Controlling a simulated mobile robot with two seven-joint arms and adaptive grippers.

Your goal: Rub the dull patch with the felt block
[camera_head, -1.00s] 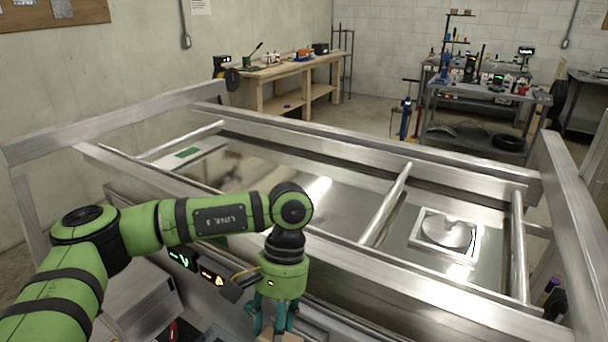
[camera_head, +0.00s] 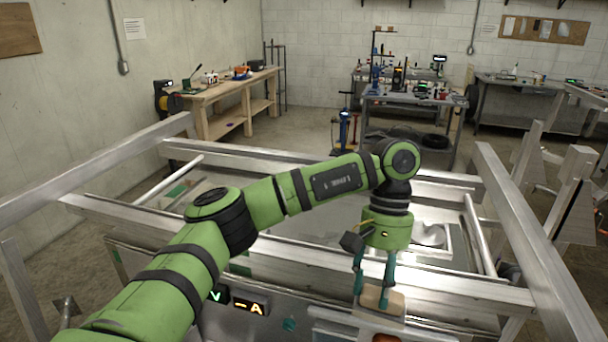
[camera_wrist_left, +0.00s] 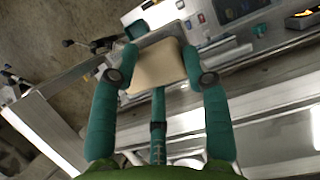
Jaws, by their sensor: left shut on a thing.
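My left gripper (camera_head: 372,292) is shut on the felt block, a pale tan block (camera_head: 397,298), in front of the trailer's near rail. In the left wrist view the felt block (camera_wrist_left: 155,65) sits between the teal fingers (camera_wrist_left: 160,76). I cannot tell whether its underside touches anything. I cannot make out the dull patch for certain. A pale square frame with a shiny rounded shape (camera_head: 430,235) lies on the trailer's bright metal floor, partly hidden behind my left gripper. My right gripper is not in view.
Aluminium rails (camera_head: 125,213) and round crossbars (camera_head: 480,235) surround the trailer floor. A small lit display (camera_head: 248,306) stands left of my gripper. A wooden bench (camera_head: 222,105) and a metal cart (camera_head: 410,97) stand behind, with open floor between.

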